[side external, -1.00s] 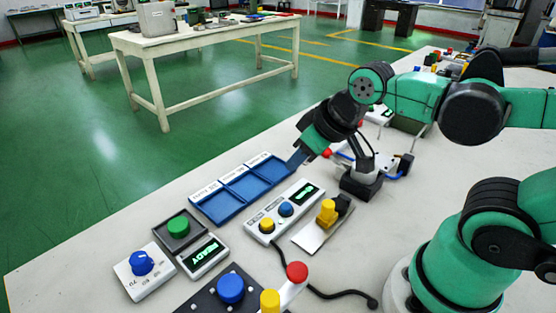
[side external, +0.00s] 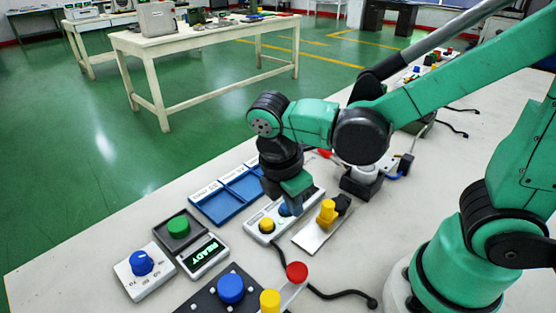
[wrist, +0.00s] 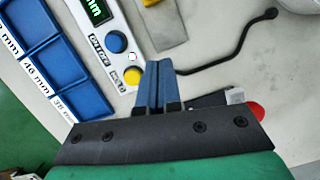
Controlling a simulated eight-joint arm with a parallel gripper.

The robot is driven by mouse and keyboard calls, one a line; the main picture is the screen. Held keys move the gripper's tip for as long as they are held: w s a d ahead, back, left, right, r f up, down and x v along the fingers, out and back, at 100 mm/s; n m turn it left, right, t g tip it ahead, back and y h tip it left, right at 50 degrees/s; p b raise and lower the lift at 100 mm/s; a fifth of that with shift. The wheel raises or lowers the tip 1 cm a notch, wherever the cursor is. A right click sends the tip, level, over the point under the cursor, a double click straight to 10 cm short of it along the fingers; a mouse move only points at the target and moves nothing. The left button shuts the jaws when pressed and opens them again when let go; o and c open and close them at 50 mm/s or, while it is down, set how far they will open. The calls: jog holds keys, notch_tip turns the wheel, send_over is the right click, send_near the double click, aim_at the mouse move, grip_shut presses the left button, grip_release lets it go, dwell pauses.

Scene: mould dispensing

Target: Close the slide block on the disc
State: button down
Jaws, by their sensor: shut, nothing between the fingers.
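I cannot make out a disc in either view. A possible slide block is the black piece with a yellow knob (side external: 328,210) at the far end of a flat metal plate (side external: 311,236). In the wrist view this plate (wrist: 165,25) lies at the top, mostly out of frame. My gripper (side external: 295,209) points down over the white readout box (side external: 258,228), left of the plate. Its blue fingers (wrist: 154,65) are together and empty in the wrist view. They are beside the box's yellow button (wrist: 127,83); its blue button (wrist: 115,42) is farther up.
Blue trays (side external: 215,210) lie behind the readout box. A scale (side external: 203,256) reading READY and a blue dial box (side external: 143,275) stand at the left. A red-knobbed lever (side external: 297,271) is in front. A black cable (side external: 345,297) crosses the bench on the right.

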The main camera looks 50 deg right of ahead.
aim_at(322, 217)
jog(key=x, duration=0.4)
jog(key=shift+d+f, duration=0.25)
jog(key=shift+s+d, duration=0.15)
jog(key=shift+d, duration=0.45)
jog(key=shift+s+d, duration=0.2)
jog(key=shift+d, duration=0.4)
jog(key=shift+s+d+r, duration=0.1)
jog(key=shift+s+d, duration=0.05)
jog(key=shift+d, duration=0.4)
jog(key=shift+s+d, duration=0.1)
jog(key=shift+d, duration=0.45)
jog(key=shift+a, duration=0.1)
